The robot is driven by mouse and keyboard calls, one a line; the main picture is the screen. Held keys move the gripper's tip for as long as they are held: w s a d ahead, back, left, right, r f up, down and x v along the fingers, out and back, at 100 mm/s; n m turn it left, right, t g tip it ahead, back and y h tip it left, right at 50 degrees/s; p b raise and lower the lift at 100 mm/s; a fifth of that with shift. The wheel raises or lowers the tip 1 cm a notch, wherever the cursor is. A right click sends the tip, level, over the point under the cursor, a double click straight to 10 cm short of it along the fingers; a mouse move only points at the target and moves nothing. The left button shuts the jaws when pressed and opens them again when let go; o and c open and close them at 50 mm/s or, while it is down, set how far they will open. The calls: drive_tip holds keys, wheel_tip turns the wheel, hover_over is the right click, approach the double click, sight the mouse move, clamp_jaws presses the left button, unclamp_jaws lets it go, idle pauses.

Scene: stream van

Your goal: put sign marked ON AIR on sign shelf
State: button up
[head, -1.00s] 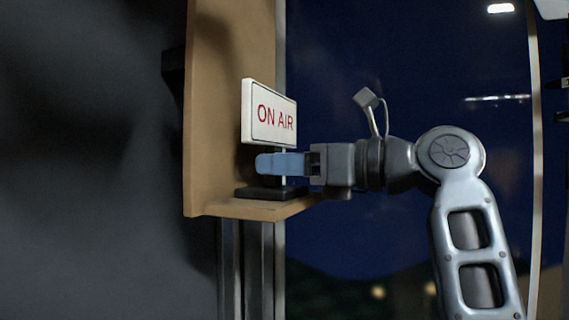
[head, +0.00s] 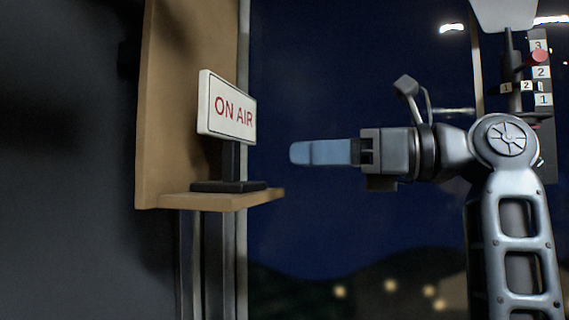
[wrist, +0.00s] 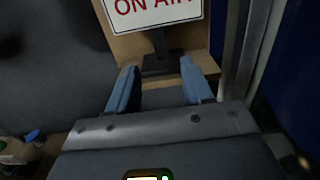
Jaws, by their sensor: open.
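The white sign marked ON AIR (head: 227,106) in red stands upright on its dark post and flat black base (head: 228,187). The base rests on the wooden sign shelf (head: 232,202), in front of its tall wooden back panel. My gripper (head: 293,153) is to the right of the sign, apart from it, with nothing held. In the wrist view my gripper (wrist: 158,82) shows two blue fingers spread apart. The sign (wrist: 152,12) and its post are beyond the fingertips there, with the sign's top cut off.
A dark panel with numbered labels (head: 541,72) and a red knob is at the far right, behind my arm. A dark wall (head: 70,160) fills the left. Open space lies between my gripper and the shelf. Small items (wrist: 22,148) show low at left in the wrist view.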

drive_tip(key=shift+s+d, duration=0.2)
drive_tip(key=shift+d, duration=0.3)
